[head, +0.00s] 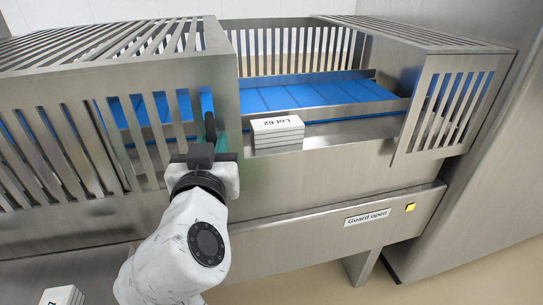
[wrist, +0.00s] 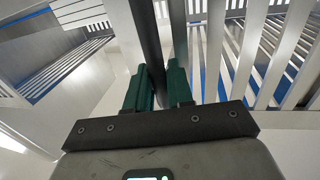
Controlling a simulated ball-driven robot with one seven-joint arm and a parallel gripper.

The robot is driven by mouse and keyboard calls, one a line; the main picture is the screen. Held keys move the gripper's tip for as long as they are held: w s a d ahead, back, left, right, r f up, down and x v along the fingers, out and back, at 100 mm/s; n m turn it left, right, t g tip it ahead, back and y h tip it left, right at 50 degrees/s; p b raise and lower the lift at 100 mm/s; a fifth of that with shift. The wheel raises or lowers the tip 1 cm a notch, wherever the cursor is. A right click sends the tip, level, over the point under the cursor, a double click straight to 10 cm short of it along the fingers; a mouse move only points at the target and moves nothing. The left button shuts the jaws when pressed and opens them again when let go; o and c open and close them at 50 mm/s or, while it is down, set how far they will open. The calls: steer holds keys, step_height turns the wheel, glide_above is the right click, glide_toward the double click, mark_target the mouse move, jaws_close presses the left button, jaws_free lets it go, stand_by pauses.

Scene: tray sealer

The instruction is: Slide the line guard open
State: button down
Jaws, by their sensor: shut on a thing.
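The line guard (head: 222,75) is a slatted steel cover over the left part of the line. Its dark upright handle (head: 210,124) is at the guard's right front edge; the bar (wrist: 150,35) also shows in the wrist view. My gripper (head: 216,143) is at the handle, and in the wrist view its green fingers (wrist: 159,78) stand on either side of the bar, shut on it. To the right of the guard, an opening shows the blue conveyor belt (head: 315,95). My wrist hides part of the guard's lower front.
A white stack marked "Lot 62" (head: 277,131) sits on the ledge in the opening, just right of the handle. A fixed slatted cover (head: 450,105) stands at the right. Below are a "Guard open" label (head: 367,216) and a yellow indicator (head: 410,207). Another white stack (head: 62,296) is at lower left.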

mark_target(147, 142)
steer(key=s+a+b, duration=0.1)
steer(key=a, duration=0.3)
steer(key=s+a+b, duration=0.1)
steer(key=a, duration=0.2)
steer(key=s+a+b, duration=0.1)
steer(key=a, duration=0.3)
steer(key=shift+s+a, duration=0.35)
steer(key=shift+s, duration=0.05)
steer(key=c, duration=1.2)
jaws_free()
steer(key=shift+o, duration=0.2)
steer(key=s+d, duration=0.1)
steer(key=s, duration=0.9)
steer(key=shift+s+d, duration=0.2)
steer(key=shift+s, duration=0.15)
